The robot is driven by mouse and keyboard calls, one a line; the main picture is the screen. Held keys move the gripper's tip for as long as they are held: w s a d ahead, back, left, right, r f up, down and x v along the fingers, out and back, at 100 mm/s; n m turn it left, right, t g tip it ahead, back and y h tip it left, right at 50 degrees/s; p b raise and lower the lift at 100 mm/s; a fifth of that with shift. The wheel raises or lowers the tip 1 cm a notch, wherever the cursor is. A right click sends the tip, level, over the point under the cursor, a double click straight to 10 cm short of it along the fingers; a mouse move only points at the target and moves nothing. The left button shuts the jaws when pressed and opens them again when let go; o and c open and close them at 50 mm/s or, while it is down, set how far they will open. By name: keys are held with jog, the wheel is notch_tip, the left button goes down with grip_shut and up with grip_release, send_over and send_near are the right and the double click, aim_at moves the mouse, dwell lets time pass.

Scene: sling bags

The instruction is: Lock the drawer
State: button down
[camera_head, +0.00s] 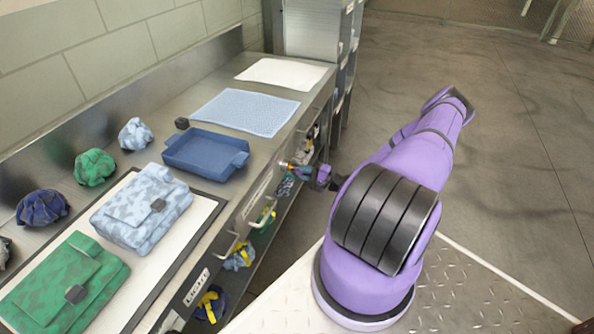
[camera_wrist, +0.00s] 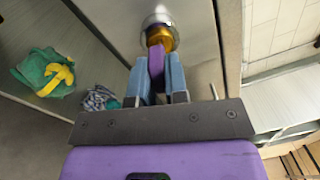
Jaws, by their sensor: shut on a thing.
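In the wrist view, my gripper (camera_wrist: 158,78) has its two blue-grey fingers closed on the flat purple grip of what looks like a key (camera_wrist: 156,62). A gold part (camera_wrist: 160,37) sits at the key's far end, against a round silver lock fitting (camera_wrist: 157,20) on the grey drawer front (camera_wrist: 196,30). How deep the key sits and how far it is turned cannot be told. In the head view, my gripper (camera_head: 308,174) is at the counter's front face, near the far end of the drawer row. The drawer front (camera_head: 258,184) appears flush with the counter.
Drawer handles (camera_head: 265,216) stick out along the counter front. Cloth bundles with yellow parts (camera_head: 238,258) lie below the drawers; one shows in the wrist view (camera_wrist: 45,73). On the counter are a blue tray (camera_head: 205,155), sling bags (camera_head: 142,210) and a blue mat (camera_head: 245,110).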

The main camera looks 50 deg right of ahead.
jog(key=shift+n, duration=0.3)
jog(key=shift+n, duration=0.9)
jog(key=shift+c, duration=2.1)
grip_release()
jog(key=shift+s, duration=0.1)
jog(key=v, duration=0.6)
jog(key=shift+s+d, duration=0.2)
jog(key=shift+s, duration=0.15)
